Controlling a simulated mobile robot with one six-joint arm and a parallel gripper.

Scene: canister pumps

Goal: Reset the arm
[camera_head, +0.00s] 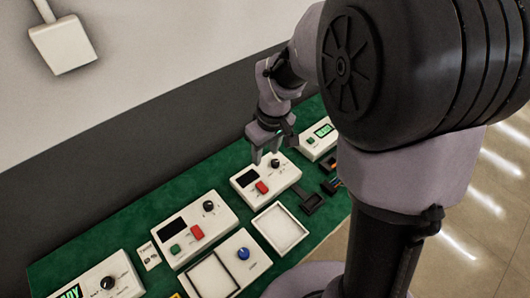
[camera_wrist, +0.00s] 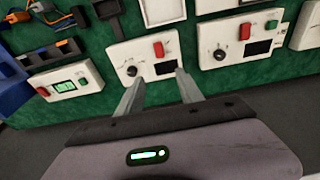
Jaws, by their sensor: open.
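My gripper (camera_head: 266,157) is at the end of my raised arm, over the back of the green-topped bench (camera_head: 111,236). In the wrist view my gripper (camera_wrist: 158,83) shows two grey fingers spread apart with nothing between them. A white control box (camera_head: 282,178) with a dark screen, a red switch (camera_head: 262,187) and a black knob (camera_head: 274,163) is just below and in front of the fingers. The same box shows in the wrist view (camera_wrist: 118,52), with its knob near the left fingertip. I cannot tell whether the fingers touch it.
Another control box (camera_head: 182,245) with green and red switches stands to the left. A white tray (camera_head: 280,229), a blue-knobbed box (camera_head: 255,264) and a box with a lit green display (camera_head: 309,148) share the bench. A grey wall band (camera_head: 150,135) runs behind it.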

